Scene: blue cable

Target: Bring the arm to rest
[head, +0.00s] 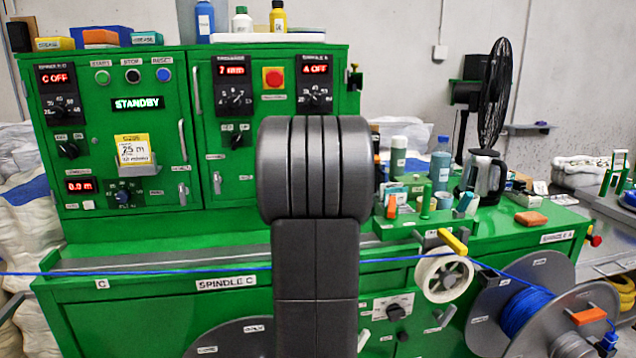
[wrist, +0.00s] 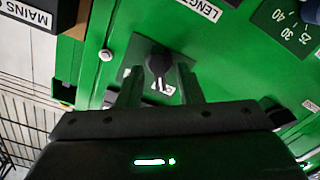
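My gripper (wrist: 161,88) shows in the wrist view with its two dark fingers apart and nothing visibly held. A black knob (wrist: 158,66) on a green panel (wrist: 225,60) lies between or just beyond the fingertips; I cannot tell whether they touch it. In the head view my arm stands upright at the centre, hiding part of the machine, and my gripper does not show. The blue cable (head: 150,272) runs across the front of the green machine (head: 150,240), past a white pulley (head: 427,270), to a blue-wound spool (head: 528,312).
The display (head: 137,104) reads STANDBY. A black fan (head: 495,95), a metal kettle (head: 484,174) and several bottles stand on the right bench. In the wrist view a dark box marked MAINS (wrist: 28,14) is at upper left and wire mesh (wrist: 25,120) at left.

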